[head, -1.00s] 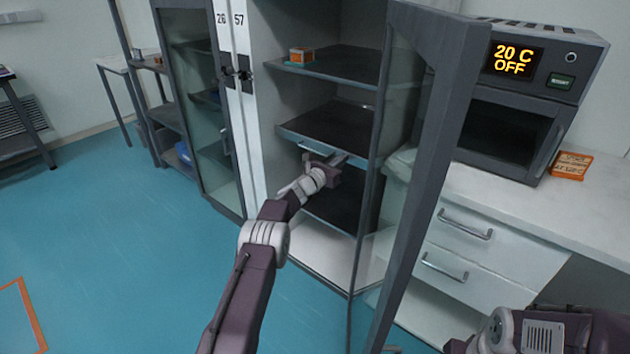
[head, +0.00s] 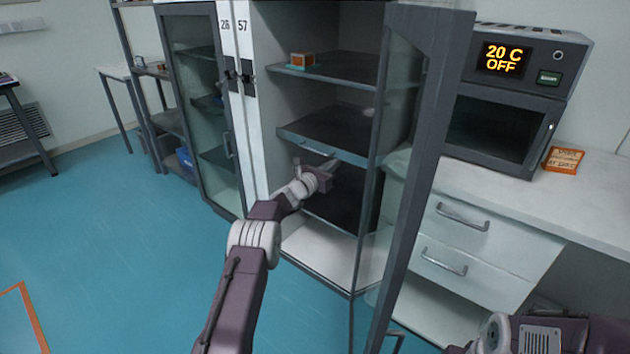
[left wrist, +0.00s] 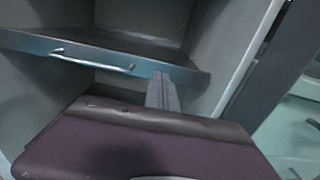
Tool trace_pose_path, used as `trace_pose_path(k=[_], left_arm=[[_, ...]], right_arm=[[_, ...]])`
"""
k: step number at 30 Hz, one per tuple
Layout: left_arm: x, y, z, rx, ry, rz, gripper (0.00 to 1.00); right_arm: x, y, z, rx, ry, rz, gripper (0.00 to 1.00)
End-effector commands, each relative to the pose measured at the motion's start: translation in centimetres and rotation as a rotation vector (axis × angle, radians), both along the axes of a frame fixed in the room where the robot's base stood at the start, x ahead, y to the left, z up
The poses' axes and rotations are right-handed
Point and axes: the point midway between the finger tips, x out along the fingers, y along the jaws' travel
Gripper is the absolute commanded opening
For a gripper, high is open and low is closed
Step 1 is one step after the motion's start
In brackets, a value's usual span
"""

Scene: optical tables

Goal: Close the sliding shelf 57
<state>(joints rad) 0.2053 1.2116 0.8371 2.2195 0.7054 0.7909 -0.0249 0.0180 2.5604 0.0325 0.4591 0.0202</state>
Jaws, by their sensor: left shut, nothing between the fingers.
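Cabinet 57 (head: 244,120) stands with its glass door (head: 425,120) swung open. Inside, the sliding shelf (head: 335,131) is the dark middle one, with a blue-grey front and a bar handle (head: 316,152); the handle also shows in the left wrist view (left wrist: 95,63). My left gripper (head: 335,163) is shut and empty, in the cabinet opening at the shelf's front, just right of the handle. In the left wrist view its closed fingers (left wrist: 162,90) overlap the shelf front's lower edge right of the handle; contact is unclear. My right gripper is out of view.
An upper shelf (head: 335,68) holds a small orange box (head: 302,59). A lower dark shelf (head: 345,203) lies below the gripper. The open door stands close on the right. Beyond it are a counter with drawers (head: 460,218) and an oven (head: 515,100). The floor at left is clear.

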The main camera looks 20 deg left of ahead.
Motion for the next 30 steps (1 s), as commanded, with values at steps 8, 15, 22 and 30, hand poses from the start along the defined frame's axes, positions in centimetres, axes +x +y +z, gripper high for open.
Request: trace_pose_path(k=[8, 15, 22, 30], left_arm=[[-4.0, 1.6, -0.1, -0.001, 0.004, 0.008, 0.0], [-7.5, 2.8, -0.2, 0.001, 0.005, 0.007, 0.0], [-8.3, 3.1, -0.3, 0.001, 0.003, 0.006, 0.0], [-10.3, -0.8, -1.2, 0.134, 0.056, -0.115, 0.0]], right_arm=[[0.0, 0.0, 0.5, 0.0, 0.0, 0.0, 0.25], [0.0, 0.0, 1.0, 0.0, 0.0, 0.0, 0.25], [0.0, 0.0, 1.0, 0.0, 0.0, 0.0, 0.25], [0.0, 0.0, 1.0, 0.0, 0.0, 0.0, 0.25]])
